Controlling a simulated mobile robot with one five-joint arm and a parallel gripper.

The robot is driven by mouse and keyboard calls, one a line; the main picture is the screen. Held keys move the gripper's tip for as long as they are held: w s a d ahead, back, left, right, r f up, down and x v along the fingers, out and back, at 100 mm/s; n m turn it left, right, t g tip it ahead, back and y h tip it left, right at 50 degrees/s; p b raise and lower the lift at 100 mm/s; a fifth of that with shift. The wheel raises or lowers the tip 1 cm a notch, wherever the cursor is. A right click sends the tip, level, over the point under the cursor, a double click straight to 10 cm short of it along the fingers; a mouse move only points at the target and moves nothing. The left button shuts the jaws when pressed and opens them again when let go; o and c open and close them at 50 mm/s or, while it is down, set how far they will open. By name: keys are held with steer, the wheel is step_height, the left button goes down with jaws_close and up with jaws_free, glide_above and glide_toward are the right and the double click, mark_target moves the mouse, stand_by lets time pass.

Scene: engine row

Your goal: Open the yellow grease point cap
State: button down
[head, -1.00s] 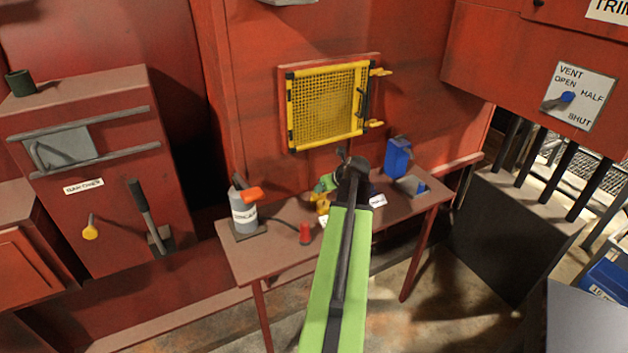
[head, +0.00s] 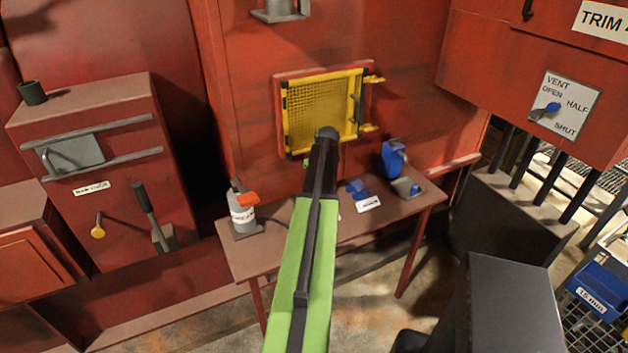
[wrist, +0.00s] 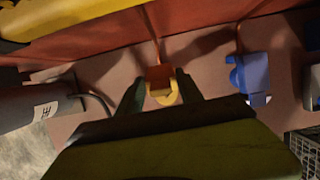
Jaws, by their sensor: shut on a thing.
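The yellow grease point cap (wrist: 165,97) shows in the wrist view as a small rounded yellow piece against an orange-brown block (wrist: 158,73). My gripper (wrist: 161,86) has one dark finger on each side of it and is shut on it. I cannot tell from this angle how far the cap is turned or lifted. In the head view my green arm covers the cap and the gripper.
A blue fitting (head: 357,188) with a white label sits right of the cap; it also shows in the wrist view (wrist: 252,74). A taller blue unit (head: 394,158) stands behind. A grey can (head: 241,214) stands at the bench's left. A yellow mesh door (head: 320,110) is above.

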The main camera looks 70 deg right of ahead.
steer(key=shift+w+d, duration=0.1)
steer(key=shift+w, duration=0.1)
steer(key=c, duration=1.2)
jaws_free()
steer(key=shift+o, duration=0.4)
steer(key=shift+f, duration=0.1)
steer(key=shift+s, duration=0.1)
steer(key=p+v, duration=1.6)
steer(key=v, duration=0.1)
steer(key=shift+c, duration=0.3)
